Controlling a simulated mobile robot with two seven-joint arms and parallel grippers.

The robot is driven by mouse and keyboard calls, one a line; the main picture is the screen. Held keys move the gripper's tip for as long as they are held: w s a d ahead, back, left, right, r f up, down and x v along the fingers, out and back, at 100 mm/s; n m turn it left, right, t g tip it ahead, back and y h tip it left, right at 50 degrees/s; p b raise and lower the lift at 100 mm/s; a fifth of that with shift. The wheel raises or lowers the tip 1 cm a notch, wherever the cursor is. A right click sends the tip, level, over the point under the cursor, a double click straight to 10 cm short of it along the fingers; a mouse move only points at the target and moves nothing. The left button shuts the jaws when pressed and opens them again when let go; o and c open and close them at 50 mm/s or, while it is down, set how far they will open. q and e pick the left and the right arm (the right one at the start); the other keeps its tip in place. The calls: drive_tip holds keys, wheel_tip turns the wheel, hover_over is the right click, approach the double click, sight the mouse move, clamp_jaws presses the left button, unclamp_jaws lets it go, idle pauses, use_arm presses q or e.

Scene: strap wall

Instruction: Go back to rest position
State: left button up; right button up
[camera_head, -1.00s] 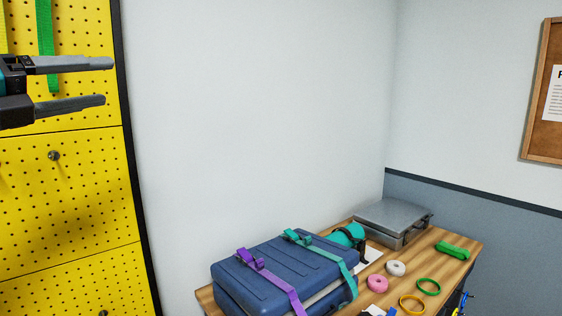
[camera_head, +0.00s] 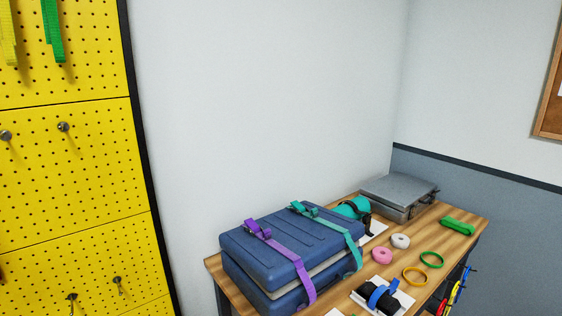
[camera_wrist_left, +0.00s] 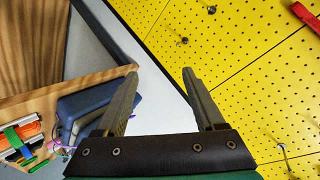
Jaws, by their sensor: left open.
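My left gripper (camera_wrist_left: 160,88) shows in the left wrist view with its two fingers apart and nothing between them. It is out of the head view. The yellow pegboard (camera_head: 75,185) stands at the left of the head view, and it also fills the right of the left wrist view (camera_wrist_left: 235,45). A green strap (camera_head: 52,32) and a yellow-green strap (camera_head: 7,35) hang at its top. Metal pegs, such as one peg (camera_head: 64,127), stick out bare below them. My right gripper is in neither view.
A wooden table (camera_head: 455,250) holds a blue case (camera_head: 285,245) with a purple strap (camera_head: 290,258) and a teal strap (camera_head: 335,232) around it. A grey case (camera_head: 398,190), a green bundle (camera_head: 457,226) and several rolls and rings lie on it. The wall between pegboard and table is clear.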

use_arm(q)
drive_tip(key=s+d+f+n+g+h, duration=0.1)
drive_tip(key=s+d+f+g+h, duration=0.25)
drive_tip(key=s+d+f, duration=0.35)
drive_tip(key=s+d+f+g+h, duration=0.2)
drive_tip(key=s+d+f+g, duration=0.25)
drive_tip(key=s+d, duration=0.4)
wheel_tip(320, 180, down, 26)
drive_tip(key=s+b, duration=0.3)
drive_tip(key=b, duration=0.1)
drive_tip(key=s+a+f+g+b, duration=0.1)
drive_tip(key=s+a+f+b, duration=0.2)
drive_tip(key=s+f, duration=1.1)
drive_tip(key=shift+s+f+g+y, duration=0.2)
drive_tip(key=shift+f+g+y, duration=0.2)
drive_tip(key=shift+f, duration=0.45)
